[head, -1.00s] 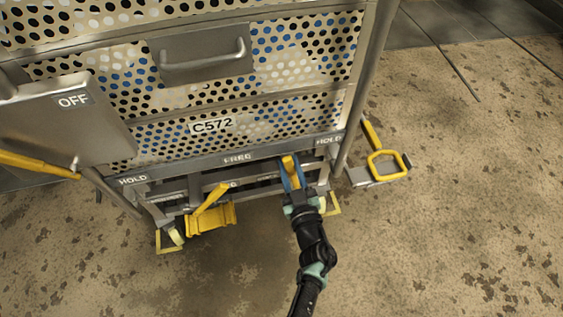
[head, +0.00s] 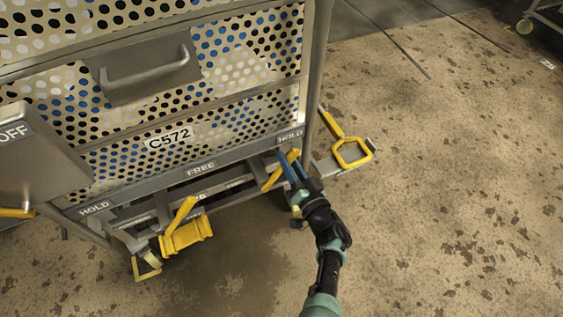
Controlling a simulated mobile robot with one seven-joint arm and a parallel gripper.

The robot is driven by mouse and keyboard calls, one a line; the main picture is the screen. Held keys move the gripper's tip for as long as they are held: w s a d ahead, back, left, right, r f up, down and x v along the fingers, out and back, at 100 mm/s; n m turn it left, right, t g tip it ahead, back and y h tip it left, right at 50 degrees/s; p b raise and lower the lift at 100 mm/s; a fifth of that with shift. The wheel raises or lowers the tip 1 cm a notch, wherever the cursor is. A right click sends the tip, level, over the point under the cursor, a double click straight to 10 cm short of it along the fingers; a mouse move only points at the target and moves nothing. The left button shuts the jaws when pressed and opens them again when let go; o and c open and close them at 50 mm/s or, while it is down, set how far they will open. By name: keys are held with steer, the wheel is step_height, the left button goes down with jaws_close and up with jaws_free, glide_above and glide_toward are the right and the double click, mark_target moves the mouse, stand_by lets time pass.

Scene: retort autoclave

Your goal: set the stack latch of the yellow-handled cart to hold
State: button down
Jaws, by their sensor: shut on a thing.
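The cart (head: 225,159) marked C572 has perforated baskets and a lower rail reading HOLD, FREE, HOLD. A yellow latch lever (head: 268,185) sits under this rail at the right. It leans up and to the right, its top just below the right HOLD label (head: 290,136). My gripper (head: 287,166) is shut on the lever, its blue fingers covering part of it. Whether the latch is fully seated cannot be seen.
Another yellow lever (head: 182,213) and a wide yellow pedal (head: 187,236) are at the lower left. A yellow loop handle (head: 352,153) stands out right of the cart. A grey OFF panel (head: 28,160) is at the left.

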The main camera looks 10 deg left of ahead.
steer(key=shift+w+d+f+m, duration=0.2)
steer(key=shift+d+f+m, duration=0.1)
steer(key=shift+m, duration=0.1)
steer(key=c, duration=0.6)
jaws_free()
steer(key=shift+c, duration=0.2)
steer(key=p+v, duration=0.5)
steer(key=v, duration=0.8)
